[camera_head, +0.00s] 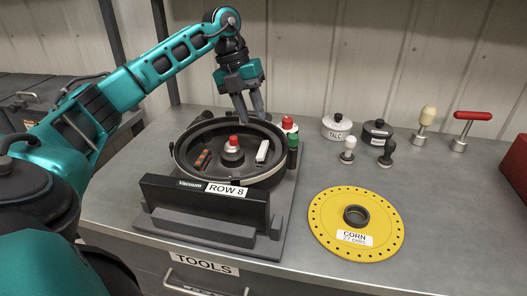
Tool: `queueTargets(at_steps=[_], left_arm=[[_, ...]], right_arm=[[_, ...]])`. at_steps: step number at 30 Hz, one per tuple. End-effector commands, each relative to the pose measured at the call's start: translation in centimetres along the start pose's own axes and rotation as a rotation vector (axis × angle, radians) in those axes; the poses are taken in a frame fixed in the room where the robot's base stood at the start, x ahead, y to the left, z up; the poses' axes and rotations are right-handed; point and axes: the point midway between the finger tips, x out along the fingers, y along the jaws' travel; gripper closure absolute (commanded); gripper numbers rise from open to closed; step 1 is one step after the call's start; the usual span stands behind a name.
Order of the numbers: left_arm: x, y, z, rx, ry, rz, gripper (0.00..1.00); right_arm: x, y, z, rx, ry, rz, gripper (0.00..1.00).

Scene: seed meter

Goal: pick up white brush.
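A small white bar (262,151), which looks like the white brush, stands inside the right part of the round black seed meter housing (180,165). My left gripper (250,116) hangs above the back rim of the housing, pointing down. Its two dark fingers are apart with nothing visible between them. It is above and slightly behind the white bar and does not appear to touch it. My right gripper is not in view.
A red-topped knob (233,145) stands at the housing's centre, and a reddish-brown strip (202,160) is at its left. A green cylinder (293,141) and a red-and-white knob (288,124) adjoin its right side. A yellow corn disc (325,222) lies right. Jars and hand tools stand behind.

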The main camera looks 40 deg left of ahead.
Motion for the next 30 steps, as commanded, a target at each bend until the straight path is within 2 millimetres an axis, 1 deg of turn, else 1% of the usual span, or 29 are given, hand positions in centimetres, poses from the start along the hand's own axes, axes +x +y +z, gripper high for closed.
queueTargets(at_steps=[1, 3, 11, 15, 19, 22, 29, 30], left_arm=[[1.2, 0.1, -0.1, 0.0, 0.004, 0.002, 0.68], [2.2, 0.0, -0.1, 0.001, 0.004, 0.001, 0.68], [4.3, 0.0, -0.2, 0.001, 0.002, 0.0, 0.68], [6.4, 0.1, -0.5, 0.001, 0.004, 0.001, 0.68], [8.1, 0.1, -0.5, 0.0, 0.002, -0.001, 0.68], [8.7, 0.1, -0.5, 0.0, 0.001, -0.001, 0.68], [8.8, 0.1, -0.5, 0.001, 0.0, -0.001, 0.68], [8.8, 0.1, -0.5, 0.001, 0.0, -0.001, 0.72]], right_arm=[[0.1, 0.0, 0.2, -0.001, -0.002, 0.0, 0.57], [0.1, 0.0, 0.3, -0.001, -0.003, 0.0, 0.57], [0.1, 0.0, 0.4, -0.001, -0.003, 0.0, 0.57], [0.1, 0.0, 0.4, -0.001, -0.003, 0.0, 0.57], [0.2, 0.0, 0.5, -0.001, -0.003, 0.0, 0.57], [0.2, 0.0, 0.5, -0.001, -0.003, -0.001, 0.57], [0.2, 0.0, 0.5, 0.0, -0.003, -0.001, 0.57], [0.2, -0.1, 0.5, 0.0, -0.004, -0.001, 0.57]])
